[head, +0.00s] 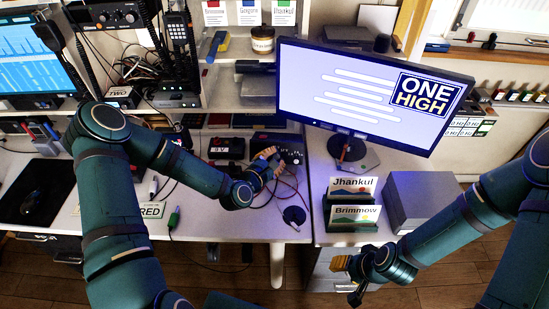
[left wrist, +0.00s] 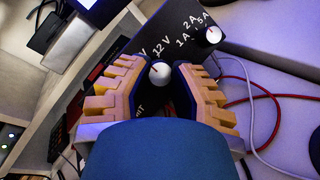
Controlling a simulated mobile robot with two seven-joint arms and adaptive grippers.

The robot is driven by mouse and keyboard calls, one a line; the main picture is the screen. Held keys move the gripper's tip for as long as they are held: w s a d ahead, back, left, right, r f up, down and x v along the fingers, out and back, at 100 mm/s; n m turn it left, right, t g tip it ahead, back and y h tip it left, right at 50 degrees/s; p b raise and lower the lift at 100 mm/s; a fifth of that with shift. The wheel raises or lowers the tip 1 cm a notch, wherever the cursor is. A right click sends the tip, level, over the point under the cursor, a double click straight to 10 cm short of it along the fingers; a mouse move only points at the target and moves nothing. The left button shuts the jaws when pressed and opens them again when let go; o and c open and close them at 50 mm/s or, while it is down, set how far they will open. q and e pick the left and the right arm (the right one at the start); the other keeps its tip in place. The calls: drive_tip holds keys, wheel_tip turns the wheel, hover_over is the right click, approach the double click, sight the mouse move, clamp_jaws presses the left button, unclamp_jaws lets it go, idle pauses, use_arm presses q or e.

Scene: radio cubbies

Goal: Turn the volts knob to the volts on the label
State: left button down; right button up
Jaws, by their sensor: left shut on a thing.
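The dark power box (head: 291,156) stands at the back of the desk. In the left wrist view its black panel (left wrist: 262,62) shows a white volts knob (left wrist: 159,73) beside "12 V" lettering; another marking is partly hidden. My left gripper (head: 268,160) is at the box. The left wrist view shows its tan-padded fingers (left wrist: 158,90) on both sides of the volts knob, shut on it. A second white knob (left wrist: 207,36) is near "1A", "2A" and "5A". My right gripper (head: 345,266) is low at the right, away from the box; its opening is unclear.
Red and pale cables (left wrist: 270,110) run beside the panel. A monitor (head: 372,95) reading "ONE HIGH" stands right of the box. A card holder (head: 350,226) with "Jhankul" and "Brimmow" is in front of it. A "RED" card (head: 152,210) lies at the left.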

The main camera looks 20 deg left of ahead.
idle(0.3)
use_arm(q)
drive_tip(key=c, duration=0.7)
unclamp_jaws()
drive_tip(key=shift+c, duration=0.2)
drive_tip(key=v, duration=1.2)
drive_tip(key=shift+r, duration=0.1)
